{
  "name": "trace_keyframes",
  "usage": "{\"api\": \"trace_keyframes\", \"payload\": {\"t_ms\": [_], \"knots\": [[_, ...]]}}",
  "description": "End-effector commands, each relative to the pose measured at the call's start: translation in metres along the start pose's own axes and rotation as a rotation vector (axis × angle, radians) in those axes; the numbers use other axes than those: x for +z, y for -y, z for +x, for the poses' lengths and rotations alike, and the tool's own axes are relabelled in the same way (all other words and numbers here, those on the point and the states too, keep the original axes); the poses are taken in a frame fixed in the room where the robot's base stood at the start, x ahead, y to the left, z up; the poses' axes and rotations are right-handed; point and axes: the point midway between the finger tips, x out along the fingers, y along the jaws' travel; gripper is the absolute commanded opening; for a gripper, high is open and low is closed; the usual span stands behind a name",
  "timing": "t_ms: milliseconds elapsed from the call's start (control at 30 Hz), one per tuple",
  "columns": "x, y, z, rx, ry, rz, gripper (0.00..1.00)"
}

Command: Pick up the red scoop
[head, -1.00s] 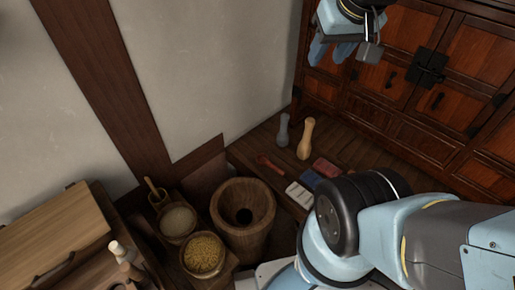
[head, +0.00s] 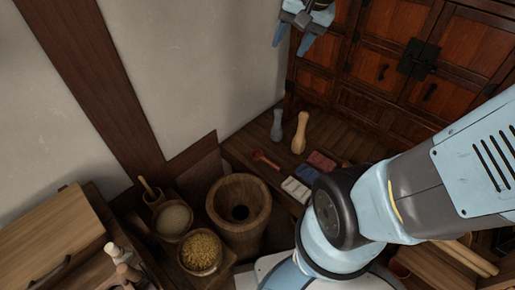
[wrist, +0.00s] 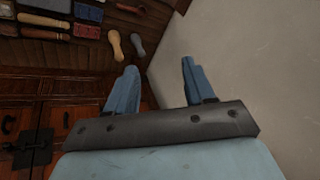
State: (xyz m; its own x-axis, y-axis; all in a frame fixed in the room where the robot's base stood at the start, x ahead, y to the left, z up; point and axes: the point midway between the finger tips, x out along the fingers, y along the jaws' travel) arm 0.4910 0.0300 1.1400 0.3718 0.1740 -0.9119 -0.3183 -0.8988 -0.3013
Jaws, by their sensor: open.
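In the wrist view a small reddish piece at the top edge (wrist: 130,8) looks like the scoop, partly cut off. My gripper (head: 292,42) is open and empty, high up near the wall corner and cabinet, well above and behind the scoop. Its two blue fingers also show apart in the wrist view (wrist: 160,85).
A grey pestle (head: 276,126) and a tan pestle (head: 299,133) stand behind the scoop. White (head: 295,189) and red (head: 321,161) blocks lie to its right. A wooden mortar (head: 239,228) and a grain bowl (head: 201,252) stand in front. The cabinet (head: 367,100) and wall bound the corner.

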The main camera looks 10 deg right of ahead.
Motion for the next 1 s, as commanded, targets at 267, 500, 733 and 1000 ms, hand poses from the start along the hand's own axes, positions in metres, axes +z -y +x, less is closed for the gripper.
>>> {"api": "trace_keyframes", "payload": {"t_ms": [267, 500, 733, 1000], "knots": [[-0.033, 0.018, 0.058, -0.028, 0.08, 0.266, 0.53], [-0.057, 0.029, 0.113, -0.027, 0.133, 0.502, 0.53], [-0.075, 0.032, 0.171, -0.002, 0.17, 0.731, 0.53], [-0.088, 0.026, 0.245, 0.055, 0.191, 1.003, 0.53]]}}
